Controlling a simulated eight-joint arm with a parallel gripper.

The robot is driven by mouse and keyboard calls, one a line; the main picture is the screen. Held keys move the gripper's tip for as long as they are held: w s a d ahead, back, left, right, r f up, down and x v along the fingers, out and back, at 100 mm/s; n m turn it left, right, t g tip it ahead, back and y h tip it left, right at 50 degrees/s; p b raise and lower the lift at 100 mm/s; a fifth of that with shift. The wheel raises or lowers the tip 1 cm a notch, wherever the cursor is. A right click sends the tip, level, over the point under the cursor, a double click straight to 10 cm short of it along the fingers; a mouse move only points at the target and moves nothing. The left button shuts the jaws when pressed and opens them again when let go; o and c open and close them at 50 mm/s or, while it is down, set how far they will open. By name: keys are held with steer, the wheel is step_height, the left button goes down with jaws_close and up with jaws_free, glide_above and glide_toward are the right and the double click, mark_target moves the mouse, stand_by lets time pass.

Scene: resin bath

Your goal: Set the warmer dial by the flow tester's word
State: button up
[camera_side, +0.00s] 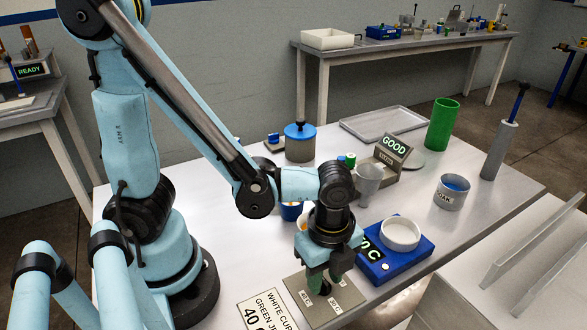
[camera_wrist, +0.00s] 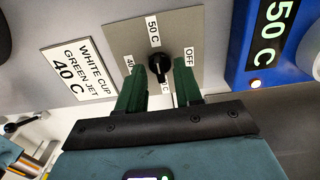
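The flow tester (camera_side: 393,147) reads GOOD in green in the side view. The blue warmer (camera_side: 402,262) has a white dish on top. Its display (camera_wrist: 266,36) reads 50 C in the wrist view. The black dial knob (camera_wrist: 159,62) sits on a grey plate (camera_wrist: 119,36) with labels 50 C, 40 C and OFF, and one partly hidden by a finger. My gripper (camera_wrist: 166,72) points down over the plate, its green fingers apart on either side of the knob, with a gap at the right finger. The knob's exact setting is unclear.
A card (camera_wrist: 78,71) beside the plate reads WHITE CUP, GREEN JET, 40 C. A grey cup (camera_side: 369,184), a labelled metal cup (camera_side: 452,193), a green cylinder (camera_side: 443,125) and a blue-topped pot (camera_side: 300,143) stand farther back. An empty tray (camera_side: 382,122) lies at the table's rear.

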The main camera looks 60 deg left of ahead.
steer(key=shift+f, duration=0.2)
jaws_close()
